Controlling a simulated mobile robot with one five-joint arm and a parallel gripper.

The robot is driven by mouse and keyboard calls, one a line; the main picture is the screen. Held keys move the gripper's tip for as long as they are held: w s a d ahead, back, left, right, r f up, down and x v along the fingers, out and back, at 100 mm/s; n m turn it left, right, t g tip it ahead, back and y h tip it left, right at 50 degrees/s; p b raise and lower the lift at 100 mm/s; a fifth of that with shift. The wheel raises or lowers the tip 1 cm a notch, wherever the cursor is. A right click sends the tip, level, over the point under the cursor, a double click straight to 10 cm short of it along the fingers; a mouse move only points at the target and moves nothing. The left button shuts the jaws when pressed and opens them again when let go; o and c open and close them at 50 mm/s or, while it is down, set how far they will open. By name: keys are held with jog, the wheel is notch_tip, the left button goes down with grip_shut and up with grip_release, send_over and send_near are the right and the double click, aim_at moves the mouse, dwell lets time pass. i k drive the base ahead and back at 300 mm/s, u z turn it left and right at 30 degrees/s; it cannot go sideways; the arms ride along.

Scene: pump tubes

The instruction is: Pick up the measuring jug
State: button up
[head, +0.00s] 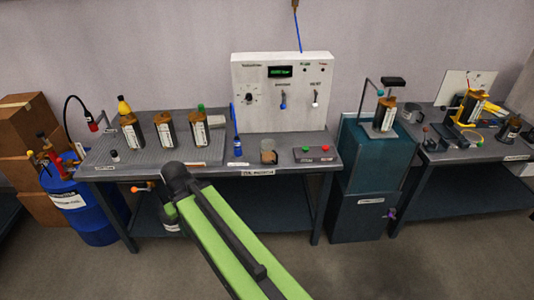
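A small clear jug-like vessel (268,152) with a brownish tint stands upright near the front edge of the middle bench, in the head view. It looks like the measuring jug, but no markings are readable. A second, grey cup-like vessel (411,113) stands on the right bench; I cannot tell what it is. My green arm rises from the bottom of the view, and its dark joint is in front of the bench, left of and below the clear vessel. My gripper's fingers do not show. Nothing covers the clear vessel.
A blue-capped bottle (238,147) stands left of the clear vessel, and a button box (317,154) right of it. A white control panel (282,92) rises behind. Several labelled containers stand on the ribbed tray (106,150). A blue drum (88,212) stands left.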

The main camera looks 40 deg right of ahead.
aim_at(269, 155)
jog(key=i, duration=0.9)
jog(key=u, duration=0.05)
